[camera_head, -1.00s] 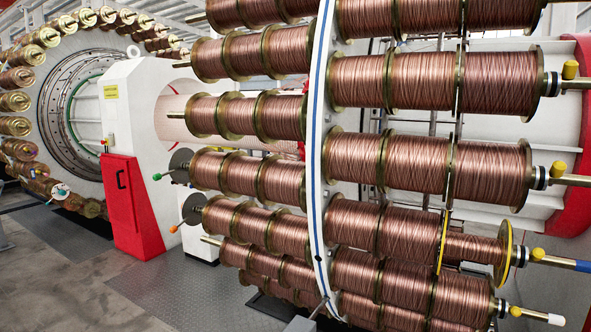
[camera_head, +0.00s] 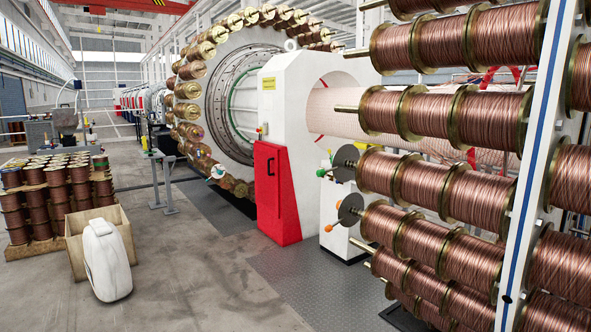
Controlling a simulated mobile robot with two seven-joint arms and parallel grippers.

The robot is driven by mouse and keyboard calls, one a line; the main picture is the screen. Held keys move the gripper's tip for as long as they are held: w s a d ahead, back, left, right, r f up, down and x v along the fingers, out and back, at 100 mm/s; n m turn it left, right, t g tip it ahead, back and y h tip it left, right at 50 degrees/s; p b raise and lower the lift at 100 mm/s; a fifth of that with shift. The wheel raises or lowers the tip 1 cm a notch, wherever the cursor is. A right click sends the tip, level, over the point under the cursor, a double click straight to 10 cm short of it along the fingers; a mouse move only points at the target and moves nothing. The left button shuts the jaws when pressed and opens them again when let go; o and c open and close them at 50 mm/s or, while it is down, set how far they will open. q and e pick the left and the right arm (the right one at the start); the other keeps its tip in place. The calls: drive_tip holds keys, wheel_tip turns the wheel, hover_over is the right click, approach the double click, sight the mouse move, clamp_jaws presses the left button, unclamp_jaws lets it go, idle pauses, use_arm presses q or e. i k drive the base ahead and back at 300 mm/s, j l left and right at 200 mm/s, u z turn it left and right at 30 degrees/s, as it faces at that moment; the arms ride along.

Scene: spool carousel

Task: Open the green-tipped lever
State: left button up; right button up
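The green-tipped lever (camera_head: 321,172) sticks out to the left from a dark round disc (camera_head: 345,163) at the left end of a row of copper spools, right of the picture's middle. It looks small from here. A similar lever with an orange tip (camera_head: 328,228) sits lower, at another dark disc (camera_head: 350,209). Neither of my grippers shows in the head view, so nothing is seen touching the lever.
The carousel's striped upright rim (camera_head: 533,165) and copper spools (camera_head: 490,195) fill the right side. A white machine housing with a red cabinet (camera_head: 277,193) stands behind the levers. A wooden crate (camera_head: 75,252) and stacked spools are at left. The floor between is open.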

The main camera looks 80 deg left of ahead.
sight(320, 172)
drive_tip(key=k+j+u, duration=0.15)
drive_tip(key=j+u, duration=0.15)
drive_tip(key=j, duration=0.6)
drive_tip(key=j+u, duration=0.35)
drive_tip(key=j, duration=0.55)
drive_tip(key=i+j+u, duration=0.1)
drive_tip(key=j, duration=2.65)
